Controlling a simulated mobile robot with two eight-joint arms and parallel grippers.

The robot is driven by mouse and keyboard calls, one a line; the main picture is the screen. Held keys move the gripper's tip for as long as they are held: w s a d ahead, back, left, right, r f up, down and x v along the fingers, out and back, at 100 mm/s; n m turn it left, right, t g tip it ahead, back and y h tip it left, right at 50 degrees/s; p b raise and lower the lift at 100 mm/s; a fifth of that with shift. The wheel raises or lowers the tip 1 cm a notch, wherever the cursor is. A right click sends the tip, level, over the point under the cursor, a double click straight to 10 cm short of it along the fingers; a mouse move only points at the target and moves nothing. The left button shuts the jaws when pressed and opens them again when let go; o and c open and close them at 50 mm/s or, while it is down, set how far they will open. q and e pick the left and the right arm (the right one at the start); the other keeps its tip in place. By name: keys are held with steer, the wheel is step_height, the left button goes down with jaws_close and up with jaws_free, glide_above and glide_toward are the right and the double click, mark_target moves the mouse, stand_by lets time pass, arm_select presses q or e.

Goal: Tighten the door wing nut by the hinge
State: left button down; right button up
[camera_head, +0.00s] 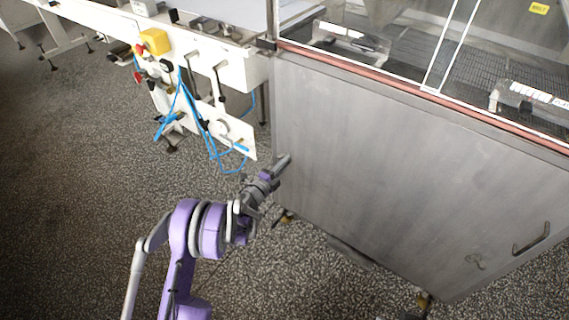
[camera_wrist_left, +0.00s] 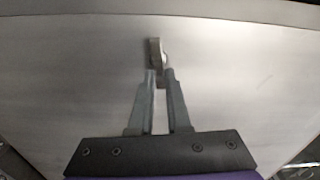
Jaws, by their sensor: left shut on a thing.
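The steel door panel (camera_head: 390,165) of the enrober fills the right half of the head view. It also shows in the left wrist view (camera_wrist_left: 240,75). My left gripper (camera_head: 284,161) reaches the door's left edge. In the left wrist view, the gripper's two fingertips (camera_wrist_left: 160,76) are closed on a small metal wing nut (camera_wrist_left: 155,50) on the door face. The nut's upper wing stands above the fingertips, and its lower part is hidden between them. In the head view I cannot make this nut out behind the gripper. My right gripper is not in view.
A second wing nut (camera_head: 475,262) and a bar handle (camera_head: 531,238) are at the door's lower right. Left of the door is a white conveyor frame with blue hoses (camera_head: 200,118) and a yellow switch box (camera_head: 155,41). The speckled floor (camera_head: 70,190) at left is clear.

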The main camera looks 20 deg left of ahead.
arm_select(q)
steer(key=shift+d+f+m, duration=0.1)
steer(key=shift+f+m, duration=0.05)
steer(key=shift+m, duration=0.55)
steer(key=c, duration=0.9)
jaws_free()
steer(key=p+v, duration=0.1)
steer(key=v, duration=1)
